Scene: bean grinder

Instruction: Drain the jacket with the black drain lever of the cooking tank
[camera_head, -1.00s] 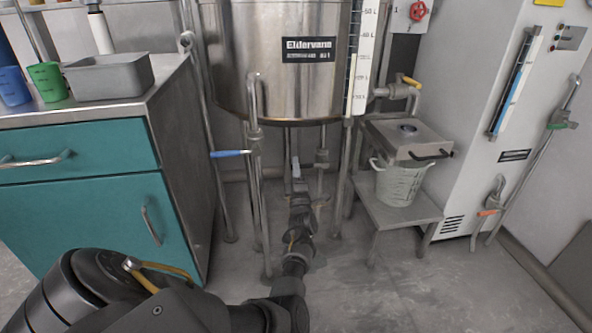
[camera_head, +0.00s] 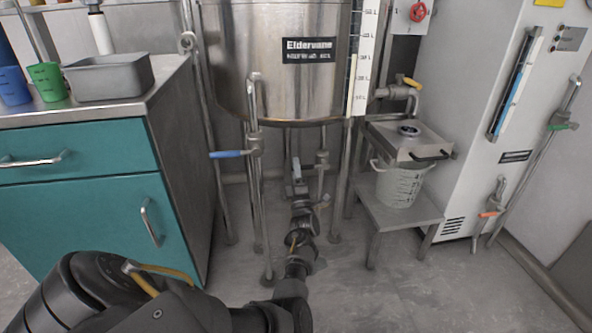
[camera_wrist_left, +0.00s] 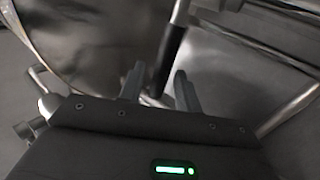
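The steel cooking tank (camera_head: 285,70) stands on legs at the back centre of the head view. My left arm reaches under it, and my left gripper (camera_head: 297,174) is small there, below the tank's bottom. In the left wrist view, the gripper's two grey fingers (camera_wrist_left: 158,85) are apart. A black lever handle (camera_wrist_left: 171,50) runs at a slant between them. I cannot tell whether either finger touches it. I cannot make out the black lever in the head view. My right gripper is in neither view.
A blue-handled valve (camera_head: 230,154) sits on a pipe left of my forearm. Tank legs and pipes stand close on both sides. A low steel stand (camera_head: 405,215) with a white bucket (camera_head: 398,186) is to the right, a teal cabinet (camera_head: 85,215) to the left.

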